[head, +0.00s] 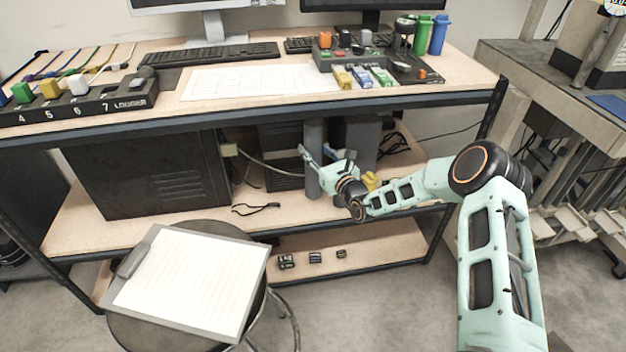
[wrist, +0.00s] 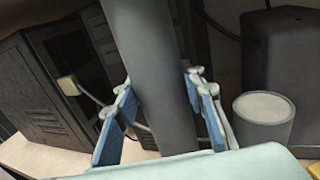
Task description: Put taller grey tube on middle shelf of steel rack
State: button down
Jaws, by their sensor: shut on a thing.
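A tall grey tube (head: 313,185) stands upright, or nearly so, over the wooden shelf under the bench top. I cannot tell whether its base touches the shelf. My gripper (head: 325,163) is shut on this tube, reaching in from the right. In the wrist view the tube (wrist: 160,80) passes between the blue-padded fingers (wrist: 163,118). A shorter grey tube (wrist: 263,120) with a pale top stands right of the gripper in the wrist view. A grey metal stand (head: 545,70) with a low shelf is at the right; I cannot tell whether it is the steel rack.
A black computer case (head: 150,175) fills the shelf's left. The bench top's front edge (head: 260,115) runs above my gripper. Cables lie behind it. A stool with a clipboard (head: 190,280) stands in front. Small items lie on the bottom shelf (head: 385,250).

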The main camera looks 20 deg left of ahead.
jog(key=shift+w+f+b, duration=0.1)
jog(key=shift+f+b, duration=0.65)
jog(key=shift+f, duration=2.3)
jog(key=c, duration=1.7)
grip_release()
jog(key=shift+f, duration=0.25)
jog(key=o, duration=0.5)
jog(key=shift+c, duration=0.2)
jog(key=p+v, duration=0.2)
jog(key=v, duration=1)
jog(key=shift+r+p, duration=0.2)
jog(key=shift+p, duration=0.15)
